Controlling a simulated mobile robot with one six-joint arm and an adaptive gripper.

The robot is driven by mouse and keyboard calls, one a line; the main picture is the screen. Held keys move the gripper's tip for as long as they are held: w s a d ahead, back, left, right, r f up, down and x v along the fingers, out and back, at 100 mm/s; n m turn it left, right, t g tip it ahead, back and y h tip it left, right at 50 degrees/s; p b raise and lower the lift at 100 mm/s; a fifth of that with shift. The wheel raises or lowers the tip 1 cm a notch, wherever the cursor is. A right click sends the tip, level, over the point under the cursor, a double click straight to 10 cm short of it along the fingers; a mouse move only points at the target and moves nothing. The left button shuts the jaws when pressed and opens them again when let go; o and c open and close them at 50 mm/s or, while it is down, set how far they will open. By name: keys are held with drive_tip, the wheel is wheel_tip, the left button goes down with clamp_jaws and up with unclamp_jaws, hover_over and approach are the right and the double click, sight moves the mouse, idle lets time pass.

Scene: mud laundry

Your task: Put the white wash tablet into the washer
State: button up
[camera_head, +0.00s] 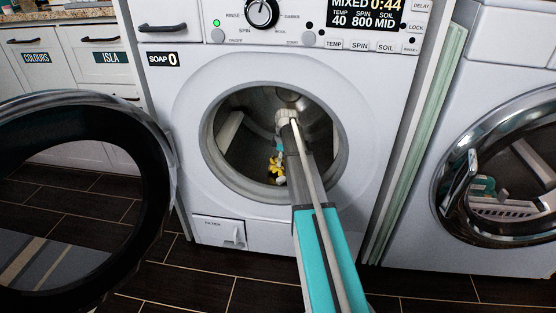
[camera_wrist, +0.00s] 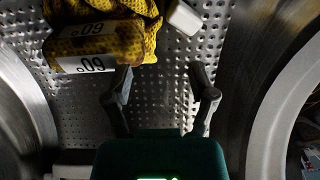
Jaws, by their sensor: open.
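The washer (camera_head: 190,165) stands open, its round door (camera_head: 165,190) swung out to the left. My arm reaches through the opening into the steel drum. In the wrist view, my gripper (camera_wrist: 164,86) is open and empty, its two dark fingers apart over the perforated drum wall. A small white block (camera_wrist: 184,16), which looks like the wash tablet, lies in the drum beyond the fingertips, apart from them. It is beside a yellow mesh-like item (camera_wrist: 100,42) with "60°" labels. The yellow item also shows low in the drum in the head view (camera_head: 277,166). I cannot make out the tablet there.
A second machine (camera_head: 410,215) stands to the right, its round glass door (camera_head: 505,165) apparently shut. White drawers (camera_head: 100,55) labelled COLOURS and ISLA stand at the left. The drum's rim (camera_head: 208,140) surrounds my arm. Dark floor tiles (camera_head: 205,280) lie in front.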

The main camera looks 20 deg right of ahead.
wheel_tip(320, 180, up, 8)
drive_tip(key=p, duration=0.8)
drive_tip(key=shift+s+d+r, duration=0.2)
drive_tip(key=shift+s+d, duration=0.05)
drive_tip(key=shift+d, duration=0.1)
idle(0.5)
drive_tip(key=s+a+m+h, duration=0.1)
drive_tip(key=s+a+m, duration=1)
drive_tip(key=s+a, duration=1.4)
drive_tip(key=shift+s+a+g, duration=0.3)
drive_tip(key=shift+s+g, duration=0.1)
drive_tip(key=shift+s, duration=0.6)
wheel_tip(320, 180, up, 47)
drive_tip(key=p, duration=4.7)
drive_tip(key=shift+f, duration=0.2)
